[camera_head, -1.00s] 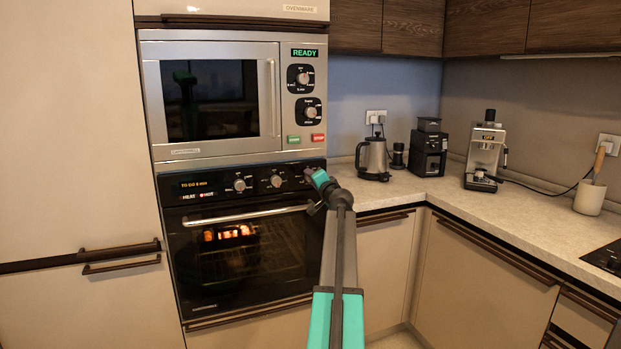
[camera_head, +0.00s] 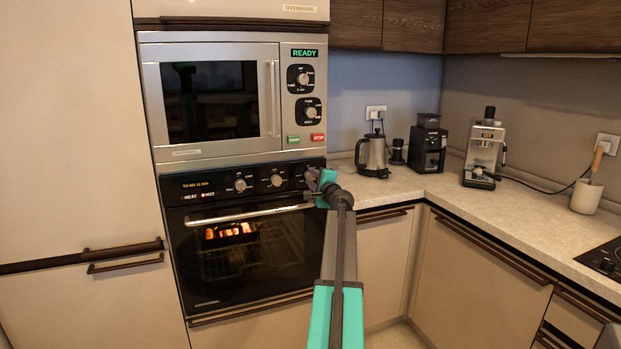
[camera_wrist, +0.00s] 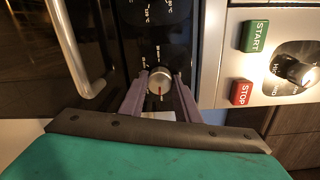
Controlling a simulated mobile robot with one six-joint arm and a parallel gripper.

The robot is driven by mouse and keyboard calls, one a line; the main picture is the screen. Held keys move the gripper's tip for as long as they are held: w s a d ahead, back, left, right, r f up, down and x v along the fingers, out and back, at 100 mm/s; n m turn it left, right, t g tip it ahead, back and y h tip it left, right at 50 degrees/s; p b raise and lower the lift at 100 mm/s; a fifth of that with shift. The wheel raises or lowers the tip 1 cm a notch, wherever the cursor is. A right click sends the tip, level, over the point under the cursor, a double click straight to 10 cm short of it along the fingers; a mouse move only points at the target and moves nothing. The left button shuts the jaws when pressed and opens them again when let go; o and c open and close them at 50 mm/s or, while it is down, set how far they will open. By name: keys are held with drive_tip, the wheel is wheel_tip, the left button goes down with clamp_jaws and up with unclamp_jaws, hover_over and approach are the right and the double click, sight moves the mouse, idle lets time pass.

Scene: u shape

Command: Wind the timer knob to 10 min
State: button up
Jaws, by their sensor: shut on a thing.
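The timer knob (camera_wrist: 159,82) is the rightmost round silver knob on the oven panel (camera_head: 214,187). In the wrist view it sits between the two fingers of my gripper (camera_wrist: 161,90), which is shut on it. A red mark on the knob points towards my palm in that view. In the head view my gripper (camera_head: 312,181) covers most of the knob. The oven display (camera_head: 196,184) shows small amber text ending in MIN; the number is too blurred to read for sure. HEAT and HOT labels show below it.
Two more knobs (camera_head: 240,185) sit left of the timer knob. The oven door handle (camera_head: 250,214) runs below the panel. A microwave (camera_head: 210,100) with READY lit is above. A kettle (camera_head: 372,155), grinder (camera_head: 428,146) and coffee machine (camera_head: 485,150) stand on the right counter.

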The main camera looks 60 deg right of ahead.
drive_tip(key=shift+w+r, duration=0.15)
drive_tip(key=shift+r, duration=0.05)
drive_tip(key=o, duration=1)
drive_tip(key=shift+f, duration=0.1)
drive_tip(key=shift+o, duration=0.2)
drive_tip(key=shift+f, duration=0.1)
drive_tip(key=b+v, duration=0.1)
drive_tip(key=v, duration=1.3)
